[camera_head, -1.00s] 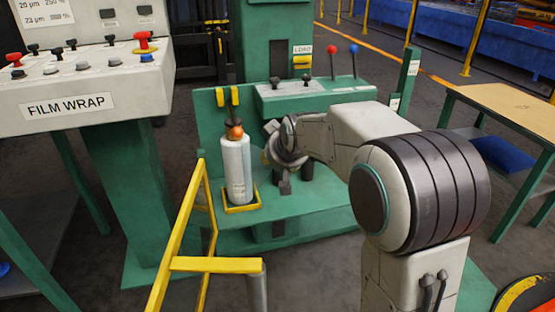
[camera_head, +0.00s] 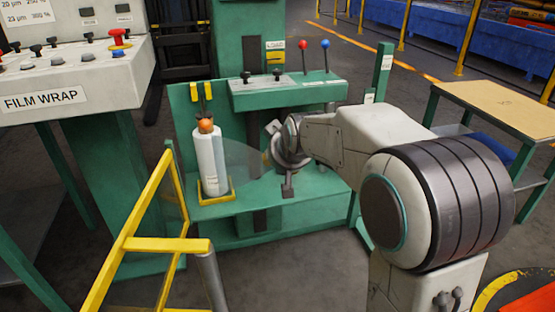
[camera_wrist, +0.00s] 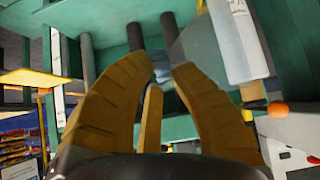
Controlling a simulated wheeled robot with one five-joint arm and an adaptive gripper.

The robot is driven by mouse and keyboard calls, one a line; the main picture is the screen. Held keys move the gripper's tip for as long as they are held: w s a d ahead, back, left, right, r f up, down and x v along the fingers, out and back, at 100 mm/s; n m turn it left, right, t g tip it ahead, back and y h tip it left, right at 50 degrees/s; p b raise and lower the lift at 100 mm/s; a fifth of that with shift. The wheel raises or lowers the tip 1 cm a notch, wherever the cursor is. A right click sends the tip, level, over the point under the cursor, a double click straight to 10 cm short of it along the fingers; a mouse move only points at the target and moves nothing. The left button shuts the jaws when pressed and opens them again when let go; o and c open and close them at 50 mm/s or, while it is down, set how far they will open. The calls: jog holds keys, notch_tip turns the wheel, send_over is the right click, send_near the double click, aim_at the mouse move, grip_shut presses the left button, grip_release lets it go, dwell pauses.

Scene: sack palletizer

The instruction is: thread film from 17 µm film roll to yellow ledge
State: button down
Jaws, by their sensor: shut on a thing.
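The white film roll (camera_head: 209,160) stands upright on the green machine in a yellow-edged holder (camera_head: 217,198), with an orange knob on top. It also shows in the wrist view (camera_wrist: 236,40). A thin translucent sheet of film (camera_head: 243,162) stretches from the roll rightward to my gripper (camera_head: 287,185). In the wrist view my brown fingers (camera_wrist: 166,72) are close together, with the film (camera_wrist: 192,48) running to them; its held edge is hard to make out. A small yellow block (camera_head: 275,57) is on the machine's column; I cannot tell whether it is the ledge.
A yellow rail (camera_head: 150,215) stands in front of the roll at left. The FILM WRAP panel (camera_head: 70,85) is at far left. Two levers, red and blue, rise from the console (camera_head: 290,93) behind my gripper. A table (camera_head: 490,100) stands at right.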

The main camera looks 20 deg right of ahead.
jog(key=shift+s+b, duration=0.5)
jog(key=shift+s, duration=0.8)
jog(key=shift+s, duration=0.1)
jog(key=shift+r, duration=0.1)
